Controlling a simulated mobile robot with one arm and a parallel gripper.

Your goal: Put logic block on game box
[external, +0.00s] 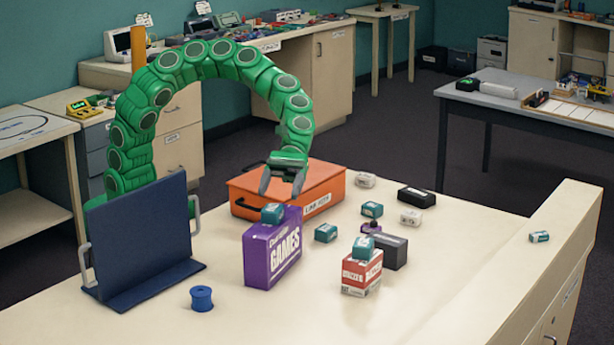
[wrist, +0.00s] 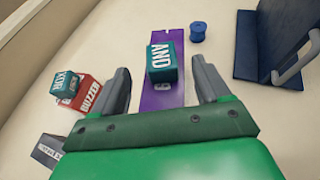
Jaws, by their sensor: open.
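The purple game box (external: 272,252) stands upright on the table; its narrow purple top (wrist: 163,95) shows in the wrist view. A teal logic block (external: 272,213) rests on that top; in the wrist view this block (wrist: 162,62) reads "AND". My gripper (external: 282,192) is open and empty, pointing down above and behind the game box. In the wrist view the fingers (wrist: 160,68) appear on either side of the AND block, apart from it. Another teal block (external: 363,248), marked "XOR" in the wrist view (wrist: 66,83), sits on the red buzzer box (external: 362,275).
An orange case (external: 322,183) lies behind the game box. Loose teal blocks (external: 326,233), white blocks (external: 411,217) and dark boxes (external: 392,252) lie to the right. A blue stand (external: 140,240) and blue spool (external: 202,298) are at left. The front right tabletop is clear.

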